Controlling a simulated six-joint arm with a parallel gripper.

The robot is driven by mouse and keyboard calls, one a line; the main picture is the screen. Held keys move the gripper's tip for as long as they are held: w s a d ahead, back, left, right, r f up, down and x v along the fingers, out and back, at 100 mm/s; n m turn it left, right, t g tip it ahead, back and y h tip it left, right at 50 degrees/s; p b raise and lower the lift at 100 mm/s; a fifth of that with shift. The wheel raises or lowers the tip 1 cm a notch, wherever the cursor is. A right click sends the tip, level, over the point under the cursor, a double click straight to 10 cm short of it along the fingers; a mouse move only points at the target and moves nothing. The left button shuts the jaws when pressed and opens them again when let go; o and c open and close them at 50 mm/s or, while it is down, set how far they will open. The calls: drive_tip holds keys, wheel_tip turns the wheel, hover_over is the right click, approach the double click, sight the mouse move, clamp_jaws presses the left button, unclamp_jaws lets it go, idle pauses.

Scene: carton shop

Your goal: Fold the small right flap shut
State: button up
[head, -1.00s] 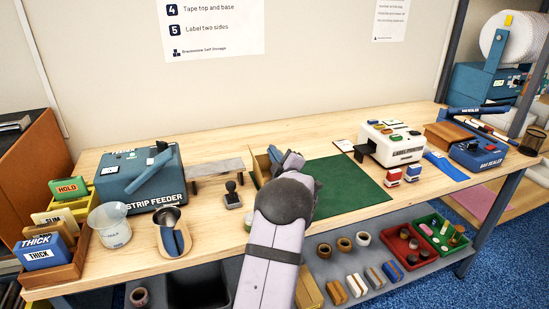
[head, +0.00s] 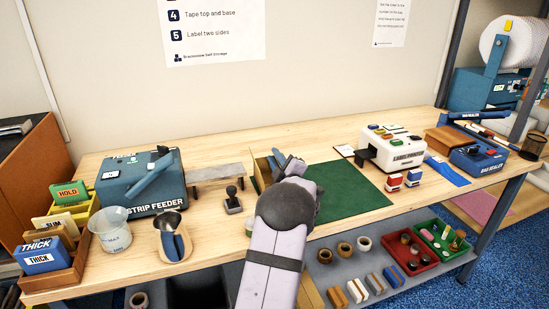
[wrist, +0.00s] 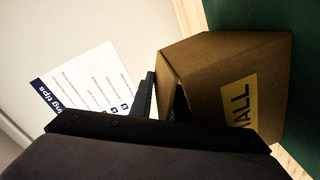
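In the head view only a tan strip of the carton (head: 262,170) shows left of my gripper, at the green mat's left edge; my arm hides the rest. My gripper (head: 284,166) is at the carton. In the wrist view its dark fingers (wrist: 163,98) are by the carton's left edge, where a dark gap shows. I cannot tell whether they touch a flap or how far apart they are.
The green mat (head: 345,189) is clear to the right. A label printer (head: 395,152) and two small stamps stand beyond it. A hand stamp (head: 232,199), a grey rack (head: 216,173) and the strip feeder (head: 140,183) stand left of the carton.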

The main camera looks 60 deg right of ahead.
drive_tip(key=v, duration=0.4)
drive_tip(key=b+v, duration=0.1)
drive_tip(key=v, duration=0.1)
drive_tip(key=shift+d+f, duration=0.1)
drive_tip(key=shift+f, duration=0.2)
drive_tip(key=shift+s+a, duration=0.45)
drive_tip(key=shift+a, duration=0.15)
drive_tip(key=shift+s+a+r, duration=0.1)
drive_tip(key=shift+s, duration=0.05)
drive_tip(key=b+v, duration=0.1)
drive_tip(key=v, duration=0.7)
drive_tip(key=shift+r, duration=0.3)
drive_tip(key=shift+b, duration=0.3)
